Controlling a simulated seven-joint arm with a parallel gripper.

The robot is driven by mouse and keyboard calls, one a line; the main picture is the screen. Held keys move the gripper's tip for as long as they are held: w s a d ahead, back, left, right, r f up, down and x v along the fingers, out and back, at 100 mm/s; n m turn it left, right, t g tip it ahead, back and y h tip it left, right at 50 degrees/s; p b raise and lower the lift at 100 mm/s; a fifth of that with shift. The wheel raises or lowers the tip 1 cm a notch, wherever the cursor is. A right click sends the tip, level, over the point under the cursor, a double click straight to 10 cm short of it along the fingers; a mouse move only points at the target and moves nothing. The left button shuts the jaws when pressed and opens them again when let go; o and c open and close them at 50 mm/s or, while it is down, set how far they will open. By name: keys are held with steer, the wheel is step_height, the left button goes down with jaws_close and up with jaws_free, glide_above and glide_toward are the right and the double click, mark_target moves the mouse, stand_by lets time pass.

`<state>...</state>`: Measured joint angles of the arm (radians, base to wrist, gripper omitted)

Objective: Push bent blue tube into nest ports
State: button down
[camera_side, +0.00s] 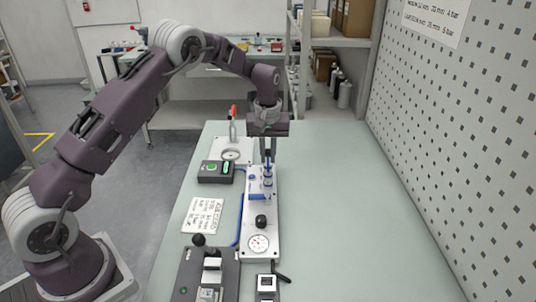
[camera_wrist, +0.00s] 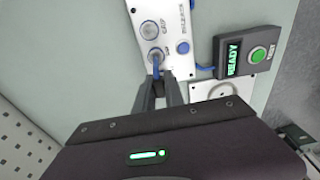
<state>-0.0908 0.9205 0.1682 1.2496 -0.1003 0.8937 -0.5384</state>
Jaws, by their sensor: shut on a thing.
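My gripper (camera_side: 268,160) points down over the far end of a white plate (camera_side: 259,212) and is shut on the bent blue tube (camera_wrist: 156,63). In the wrist view, my fingers (camera_wrist: 160,80) come together on the tube at the lower of two round metal ports. The upper port (camera_wrist: 149,29) stands beside it and is free of my fingers. In the side view, blue-ringed fittings show just under the fingertips. The fingers hide most of the tube, and I cannot tell how deep its ends sit.
A dark box with a lit READY display (camera_wrist: 233,57) and green button stands beside the plate. A red-handled clamp (camera_side: 233,125) stands behind. A gauge (camera_side: 258,243) and black knob sit on the plate's near end. The table's right side is clear up to the perforated wall (camera_side: 450,130).

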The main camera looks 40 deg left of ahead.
steer(key=shift+f, duration=0.9)
stand_by(0.4)
steer(key=c, duration=1.3)
jaws_free()
steer(key=shift+c, duration=0.2)
